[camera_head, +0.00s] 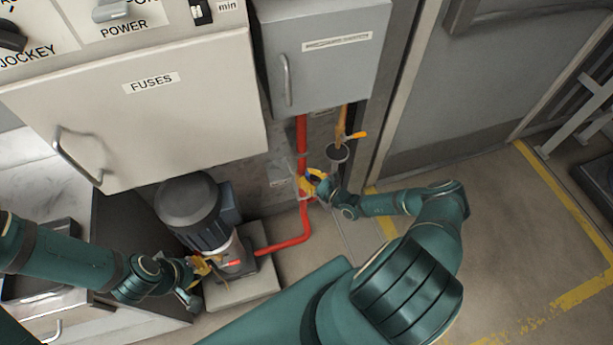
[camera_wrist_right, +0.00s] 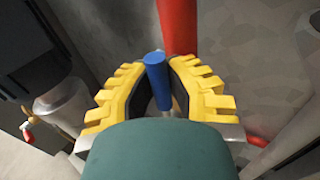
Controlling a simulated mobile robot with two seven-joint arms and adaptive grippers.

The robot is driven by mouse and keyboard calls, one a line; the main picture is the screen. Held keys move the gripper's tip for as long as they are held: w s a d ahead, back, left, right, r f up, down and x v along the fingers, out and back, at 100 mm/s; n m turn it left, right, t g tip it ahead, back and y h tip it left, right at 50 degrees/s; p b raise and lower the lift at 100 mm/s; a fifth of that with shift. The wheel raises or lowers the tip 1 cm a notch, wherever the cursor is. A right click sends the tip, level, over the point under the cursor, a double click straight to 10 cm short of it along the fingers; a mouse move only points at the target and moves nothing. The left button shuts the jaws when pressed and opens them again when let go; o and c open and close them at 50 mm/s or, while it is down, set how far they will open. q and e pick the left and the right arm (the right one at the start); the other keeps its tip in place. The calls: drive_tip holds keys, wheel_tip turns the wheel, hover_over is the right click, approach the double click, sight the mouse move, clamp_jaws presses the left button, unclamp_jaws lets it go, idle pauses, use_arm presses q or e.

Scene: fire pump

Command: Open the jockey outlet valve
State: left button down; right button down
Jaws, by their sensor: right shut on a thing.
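A blue valve handle (camera_wrist_right: 156,80) stands between the yellow fingers of my right gripper (camera_wrist_right: 160,90) in the right wrist view. The fingers are shut on it, beside a vertical red pipe (camera_wrist_right: 178,28). In the head view my right gripper (camera_head: 314,182) is at the lower part of that pipe (camera_head: 302,135) and mostly hides the handle. My left gripper (camera_head: 203,268) is low at the front of the dark pump (camera_head: 190,205), close to a small red handle (camera_head: 231,263). Whether its fingers are open or shut is unclear. No label is readable at the blue handle.
The fuses cabinet (camera_head: 200,110) and a grey box (camera_head: 335,75) hang above the pump and pipe. An orange-yellow lever (camera_head: 355,135) sits on a pipe right of the red one. A grey door (camera_head: 460,110) is at the right. The floor at lower right is clear.

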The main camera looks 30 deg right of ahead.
drive_tip(key=shift+a+r, duration=0.15)
drive_tip(key=shift+a+n, duration=0.15)
drive_tip(key=shift+n, duration=0.15)
drive_tip(key=c, duration=0.9)
unclamp_jaws()
drive_tip(key=v, duration=1.2)
